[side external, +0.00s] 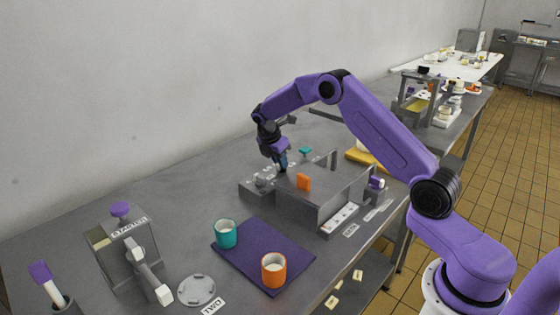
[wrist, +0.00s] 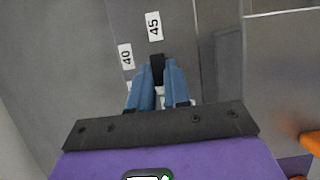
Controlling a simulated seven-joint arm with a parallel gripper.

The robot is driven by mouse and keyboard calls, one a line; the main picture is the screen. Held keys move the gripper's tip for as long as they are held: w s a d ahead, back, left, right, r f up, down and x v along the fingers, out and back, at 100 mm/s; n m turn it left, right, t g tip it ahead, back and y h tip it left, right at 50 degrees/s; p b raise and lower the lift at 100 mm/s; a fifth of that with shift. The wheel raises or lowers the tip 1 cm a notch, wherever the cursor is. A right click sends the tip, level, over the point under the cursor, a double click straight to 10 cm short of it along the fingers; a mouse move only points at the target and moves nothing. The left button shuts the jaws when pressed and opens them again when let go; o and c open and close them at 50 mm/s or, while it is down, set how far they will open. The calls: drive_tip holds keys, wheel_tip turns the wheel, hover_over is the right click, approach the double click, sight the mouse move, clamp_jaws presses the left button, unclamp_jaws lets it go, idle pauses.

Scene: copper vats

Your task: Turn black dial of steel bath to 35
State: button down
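The steel bath (side external: 335,190) is a grey box with a long open hollow, standing on the bench right of the middle in the side external view. My gripper (side external: 281,165) points down at the bath's back left part. In the wrist view its blue fingers (wrist: 159,78) stand on both sides of the black dial (wrist: 158,68). The dial fills the gap at the fingertips, and the gripper looks shut on it. Label 45 (wrist: 154,27) lies just beyond the dial and label 40 (wrist: 126,57) to its left. Label 35 does not show in the wrist view.
An orange piece (side external: 303,182) and a teal knob (side external: 305,150) are on the bath. A purple mat (side external: 250,258) holds a teal cup (side external: 227,234) and an orange cup (side external: 273,270). A grey starter device (side external: 122,255) stands at the left. The wall is behind.

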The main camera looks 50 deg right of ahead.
drive_tip(key=shift+m, duration=0.3)
drive_tip(key=m+g, duration=0.1)
drive_tip(key=m, duration=0.1)
drive_tip(key=m+g, duration=0.1)
drive_tip(key=m, duration=0.2)
drive_tip(key=shift+w+y, duration=0.2)
drive_tip(key=shift+y, duration=0.1)
drive_tip(key=m+g, duration=0.1)
drive_tip(key=m, duration=0.2)
drive_tip(key=m+g+y, duration=0.1)
drive_tip(key=m, duration=0.2)
drive_tip(key=shift+d, duration=0.15)
drive_tip(key=shift+y, duration=0.3)
drive_tip(key=c, duration=1.1)
unclamp_jaws()
